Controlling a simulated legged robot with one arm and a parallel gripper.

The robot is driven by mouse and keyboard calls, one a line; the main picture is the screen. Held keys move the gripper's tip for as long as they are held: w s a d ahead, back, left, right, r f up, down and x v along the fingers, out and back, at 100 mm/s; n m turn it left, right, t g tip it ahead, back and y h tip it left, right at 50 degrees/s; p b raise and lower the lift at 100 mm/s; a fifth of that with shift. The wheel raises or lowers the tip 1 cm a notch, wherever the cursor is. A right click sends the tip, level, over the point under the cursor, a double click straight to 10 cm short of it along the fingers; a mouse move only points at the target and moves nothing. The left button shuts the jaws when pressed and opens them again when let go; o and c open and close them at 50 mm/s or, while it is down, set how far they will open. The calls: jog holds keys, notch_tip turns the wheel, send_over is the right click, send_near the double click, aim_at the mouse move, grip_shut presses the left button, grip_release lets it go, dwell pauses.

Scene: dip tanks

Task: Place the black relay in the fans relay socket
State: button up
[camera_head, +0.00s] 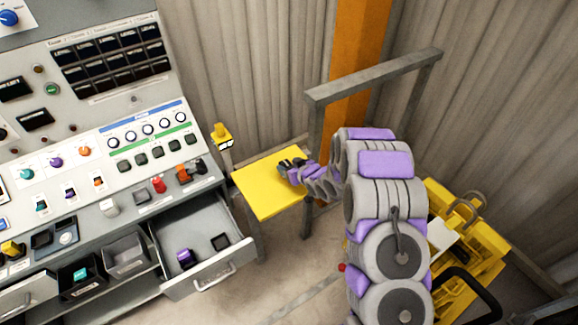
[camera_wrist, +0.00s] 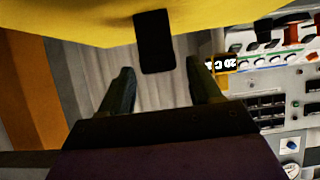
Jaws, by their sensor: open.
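A black block (camera_wrist: 154,42), which looks like the black relay, shows against the edge of the yellow table top in the wrist view. My gripper (camera_wrist: 158,80) is open, with one finger on each side below the block and apart from it. In the head view my gripper (camera_head: 290,165) is over the yellow table top (camera_head: 268,196), and its dark fingers hide the block or cannot be told from it. The grey console (camera_head: 60,130) at the left carries rows of dark sockets and switches. I cannot tell which one is the fans relay socket.
An open drawer (camera_head: 205,285) below the console holds a purple block (camera_head: 184,258) and a dark block (camera_head: 220,241). A yellow gauge (camera_head: 222,137) stands between console and table. A grey rail frame (camera_head: 375,78) stands behind my arm. A yellow machine (camera_head: 470,225) is at right.

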jog(key=p+v, duration=0.2)
jog(key=v, duration=0.9)
jog(key=shift+s+d+r, duration=0.15)
jog(key=shift+s, duration=0.05)
jog(key=shift+d, duration=0.1)
jog(key=s+d+r+m+g+h, duration=0.45)
jog(key=s+d+r+h, duration=0.35)
jog(key=s+d+r, duration=0.45)
jog(key=s+a+r+m+g, duration=0.1)
jog(key=s+r+g, duration=0.2)
jog(key=s, duration=1.2)
jog(key=s+a+r+m+g+y, duration=0.1)
jog(key=s+r+g, duration=0.3)
jog(key=s, duration=1.1)
notch_tip(320, 180, up, 2)
jog(key=shift+s+a+r, duration=0.2)
jog(key=shift+a, duration=0.2)
jog(key=shift+o, duration=1.1)
jog(key=shift+s+a+r+g, duration=0.15)
jog(key=shift+s+g, duration=0.1)
jog(key=shift+s, duration=0.2)
